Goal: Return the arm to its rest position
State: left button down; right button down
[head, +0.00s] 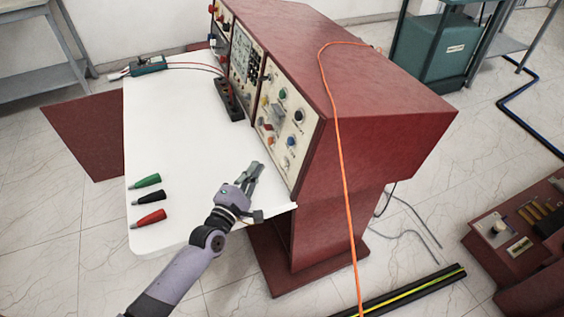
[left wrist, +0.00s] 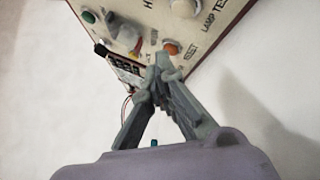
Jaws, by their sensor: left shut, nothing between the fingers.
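My left arm reaches in from the bottom left in the head view. Its gripper (head: 254,168) is over the white tabletop, close in front of the control panel (head: 285,115) of the red cabinet. In the left wrist view the gripper (left wrist: 158,78) has its fingertips together with nothing between them. The panel (left wrist: 200,25) with its buttons and labels shows just beyond the fingertips; I cannot tell whether they touch. My right gripper is not in view.
Green (head: 147,181), black (head: 150,196) and red (head: 148,218) clips lie on the left of the white tabletop (head: 180,120). An orange cable (head: 340,150) hangs over the red cabinet (head: 370,90). A small teal device (head: 149,65) sits at the table's back.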

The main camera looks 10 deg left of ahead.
pick_arm(q)
jog(key=shift+s+a+r, duration=0.15)
jog(key=shift+s+a, duration=0.2)
jog(key=shift+a, duration=0.1)
